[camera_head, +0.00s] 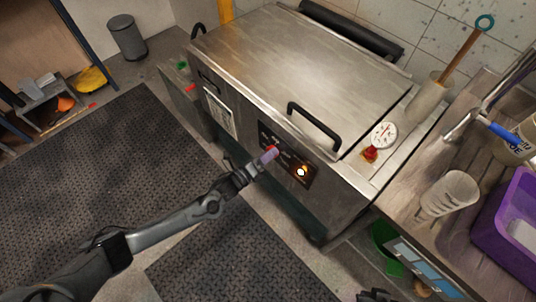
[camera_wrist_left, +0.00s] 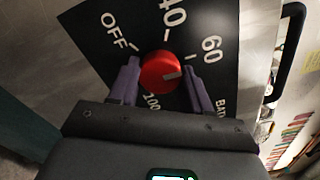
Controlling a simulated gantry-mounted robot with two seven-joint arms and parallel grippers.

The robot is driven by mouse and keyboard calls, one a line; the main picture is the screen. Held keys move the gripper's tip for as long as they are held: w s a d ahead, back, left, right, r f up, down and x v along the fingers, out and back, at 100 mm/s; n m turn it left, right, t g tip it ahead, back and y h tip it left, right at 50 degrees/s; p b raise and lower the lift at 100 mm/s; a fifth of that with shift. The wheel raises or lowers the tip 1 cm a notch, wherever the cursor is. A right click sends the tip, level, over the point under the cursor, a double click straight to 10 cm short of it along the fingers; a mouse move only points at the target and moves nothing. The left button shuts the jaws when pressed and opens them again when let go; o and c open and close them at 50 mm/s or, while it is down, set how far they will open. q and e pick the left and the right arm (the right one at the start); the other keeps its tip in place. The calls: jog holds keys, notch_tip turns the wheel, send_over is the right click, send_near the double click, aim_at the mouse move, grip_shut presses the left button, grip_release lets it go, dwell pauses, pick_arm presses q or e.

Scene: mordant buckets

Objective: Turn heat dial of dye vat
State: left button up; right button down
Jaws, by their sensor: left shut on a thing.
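The dye vat (camera_head: 300,65) is a large steel box with a closed lid and a black control panel (camera_head: 302,174) on its front face. The red heat dial (camera_wrist_left: 161,72) sits on that panel, with OFF, 40, 60 and 100 marked around it. A pale pointer line on the dial points right, a little below the 60 mark. My left gripper (camera_head: 264,158) reaches the panel from the left. In the left wrist view its purple fingers (camera_wrist_left: 160,85) stand on both sides of the dial, shut on it. A small dark part at the head view's bottom edge may be my right gripper; its fingers cannot be made out.
A round thermometer gauge (camera_head: 383,135) and a red-and-yellow piece (camera_head: 370,154) lie on the vat's right ledge. A black lid handle (camera_head: 314,126) stands above the panel. A counter at right holds a ribbed cup (camera_head: 448,193) and purple crate (camera_head: 489,228). Mats cover the floor.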

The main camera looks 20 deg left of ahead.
pick_arm(q)
jog(key=o, duration=1.1)
jog(key=shift+c, duration=0.2)
jog(key=shift+s+a, duration=0.1)
jog(key=p+v, duration=0.2)
jog(key=v, duration=0.8)
jog(key=shift+s, duration=0.25)
jog(key=shift+a, duration=0.15)
